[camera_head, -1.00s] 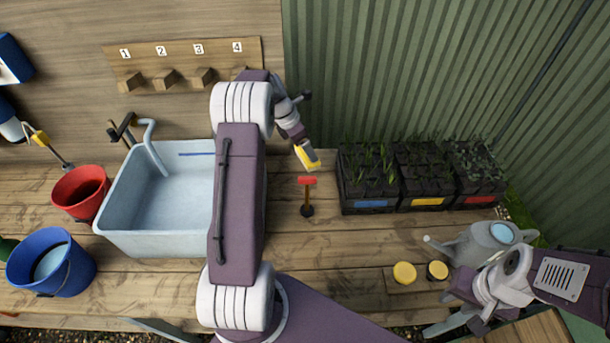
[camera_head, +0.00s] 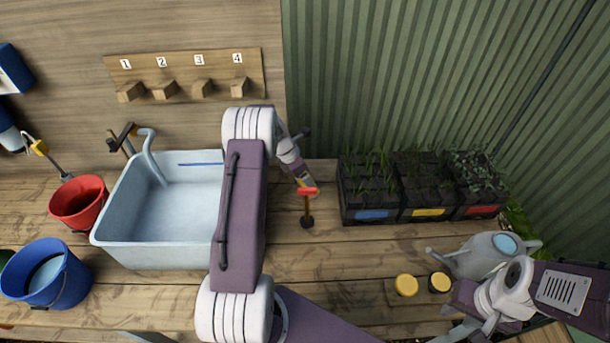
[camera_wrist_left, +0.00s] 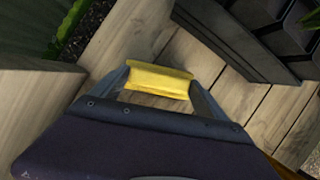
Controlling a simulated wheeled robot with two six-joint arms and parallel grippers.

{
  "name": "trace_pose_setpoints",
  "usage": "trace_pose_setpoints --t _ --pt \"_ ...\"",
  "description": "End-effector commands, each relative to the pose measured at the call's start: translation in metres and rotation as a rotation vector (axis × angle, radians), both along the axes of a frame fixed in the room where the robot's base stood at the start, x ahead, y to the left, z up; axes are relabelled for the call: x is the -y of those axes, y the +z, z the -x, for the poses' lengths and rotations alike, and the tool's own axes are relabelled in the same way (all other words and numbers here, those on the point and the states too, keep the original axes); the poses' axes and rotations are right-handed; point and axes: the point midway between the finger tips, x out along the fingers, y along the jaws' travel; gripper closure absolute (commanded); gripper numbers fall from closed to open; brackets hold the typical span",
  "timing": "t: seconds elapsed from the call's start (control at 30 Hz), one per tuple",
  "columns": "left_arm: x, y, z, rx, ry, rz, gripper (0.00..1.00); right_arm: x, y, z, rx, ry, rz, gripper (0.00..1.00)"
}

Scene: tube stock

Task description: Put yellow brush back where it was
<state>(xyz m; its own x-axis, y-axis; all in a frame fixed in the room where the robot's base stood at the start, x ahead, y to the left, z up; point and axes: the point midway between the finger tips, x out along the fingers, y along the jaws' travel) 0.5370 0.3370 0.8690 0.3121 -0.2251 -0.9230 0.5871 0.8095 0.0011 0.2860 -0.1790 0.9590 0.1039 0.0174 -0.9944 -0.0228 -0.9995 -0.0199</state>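My left gripper (camera_head: 304,180) is shut on the yellow brush (camera_wrist_left: 160,80). In the left wrist view a yellow block sits between its two fingertips. In the head view only a thin strip of yellow shows, just behind a red-topped tool (camera_head: 307,192), whose brown stem and dark round foot are on the bench. I cannot tell if the yellow brush touches it; no bristles show. A board (camera_head: 185,72) with wooden pegs numbered 1 to 4 is on the wall, and its pegs are bare. My right gripper (camera_head: 466,328) appears open and empty at lower right.
Black plant trays (camera_head: 372,190) stand right of the left gripper. A blue-grey sink (camera_head: 150,258), red bucket (camera_head: 78,205) and blue bucket (camera_head: 45,285) are at left. A watering can (camera_head: 485,262) and two small round-topped pots (camera_head: 405,285) are near the right arm.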

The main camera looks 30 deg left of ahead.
Motion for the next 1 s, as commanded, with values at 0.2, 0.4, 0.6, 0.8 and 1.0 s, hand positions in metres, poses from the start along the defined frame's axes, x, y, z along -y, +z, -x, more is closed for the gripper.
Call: trace_pose_setpoints --t 0.2,0.4,0.6,0.8,1.0 --pt "0.0 0.0 0.0 0.0 0.0 0.0 0.0 0.0 0.0 0.0 0.0 0.0 0.0 0.66" --pt "-0.004 0.018 0.004 0.003 0.002 -0.002 0.0 0.0 0.002 0.0 0.0 0.0 0.0 0.66" --pt "-0.016 0.067 0.02 0.004 0.002 -0.003 0.0 0.0 0.004 0.0 0.0 0.0 0.0 0.66" --pt "-0.025 0.103 0.033 0.002 0.001 -0.002 0.0 0.0 0.006 0.0 0.0 0.0 0.0 0.66" --pt "-0.027 0.114 0.038 0.0 0.0 0.0 0.0 0.0 0.006 0.0 0.0 0.0 0.0 0.66"
